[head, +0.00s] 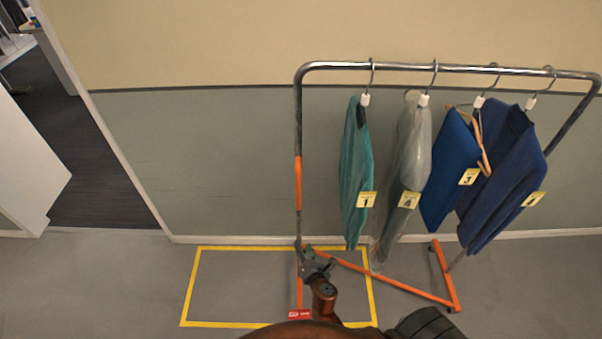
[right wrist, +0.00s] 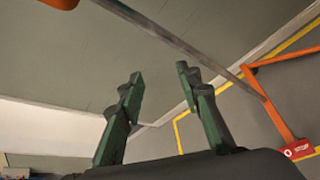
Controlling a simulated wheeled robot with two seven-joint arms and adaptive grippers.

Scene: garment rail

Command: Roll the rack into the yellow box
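The rack (head: 298,180) is a chrome and orange rail on an orange base. Its left foot lies inside the right part of the yellow box (head: 188,287), a taped floor outline. Its base bar crosses the box's right edge, and its right foot (head: 445,275) is outside. My right gripper (head: 314,262) is low by the rack's left post. In the right wrist view my right gripper (right wrist: 160,75) has its fingers apart, with nothing held between them. The post (right wrist: 205,58) runs diagonally beyond the fingertips. My left gripper is not in view.
Several garments hang on the rail, including a teal one (head: 354,180) and a blue one (head: 505,170), with yellow number tags. A wall (head: 220,150) stands behind. A doorway (head: 85,150) opens at left. Floor left of the box is clear.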

